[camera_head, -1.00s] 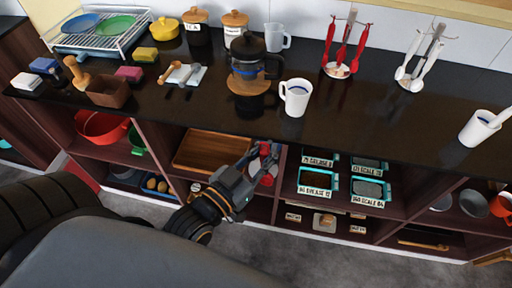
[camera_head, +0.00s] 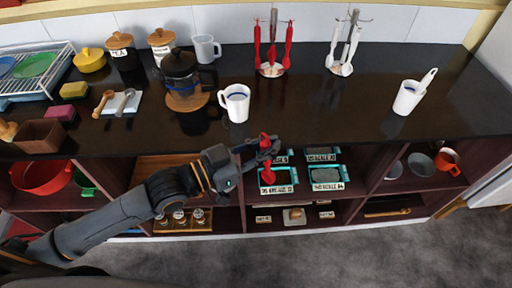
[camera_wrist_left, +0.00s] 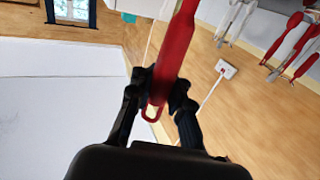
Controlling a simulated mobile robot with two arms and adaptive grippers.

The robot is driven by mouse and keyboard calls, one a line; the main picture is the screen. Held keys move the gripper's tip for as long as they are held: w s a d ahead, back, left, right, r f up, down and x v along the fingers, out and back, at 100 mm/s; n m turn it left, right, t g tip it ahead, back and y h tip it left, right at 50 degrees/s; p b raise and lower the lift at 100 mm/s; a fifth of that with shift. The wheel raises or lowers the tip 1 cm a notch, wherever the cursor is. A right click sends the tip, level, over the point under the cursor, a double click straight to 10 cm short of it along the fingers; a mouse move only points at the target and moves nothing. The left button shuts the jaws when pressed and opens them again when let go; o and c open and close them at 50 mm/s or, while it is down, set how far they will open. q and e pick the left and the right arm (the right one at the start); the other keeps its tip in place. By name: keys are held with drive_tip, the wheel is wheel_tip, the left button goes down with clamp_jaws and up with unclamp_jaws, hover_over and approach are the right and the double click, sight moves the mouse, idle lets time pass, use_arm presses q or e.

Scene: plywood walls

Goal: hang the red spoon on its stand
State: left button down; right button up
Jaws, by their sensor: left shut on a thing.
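My left gripper (camera_head: 266,148) is shut on the red spoon (camera_head: 265,142), in front of the counter's front edge. In the left wrist view the red spoon (camera_wrist_left: 174,52) has its handle between the fingertips (camera_wrist_left: 160,92), with the looped handle end towards the palm; its far end is cut off by the frame. The red stand (camera_head: 272,70) is at the back of the counter, beyond the gripper, with several red utensils hanging on it. Red hanging utensils also show at the upper right of the wrist view. My right gripper is not in view.
A white mug (camera_head: 236,105) stands on the counter between the gripper and the red stand, slightly left. A coffee pot (camera_head: 181,75) is farther left. A stand with white utensils (camera_head: 340,67) and a white container (camera_head: 408,98) are to the right. The counter between is clear.

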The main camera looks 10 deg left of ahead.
use_arm(q)
drive_tip(key=d+m+g, duration=0.1)
drive_tip(key=w+d+g+h, duration=0.1)
drive_tip(key=d+r+m+g+h, duration=0.1)
drive_tip(key=shift+w+d+m+g, duration=0.25)
drive_tip(key=shift+w+m+g, duration=0.05)
drive_tip(key=shift+w, duration=0.1)
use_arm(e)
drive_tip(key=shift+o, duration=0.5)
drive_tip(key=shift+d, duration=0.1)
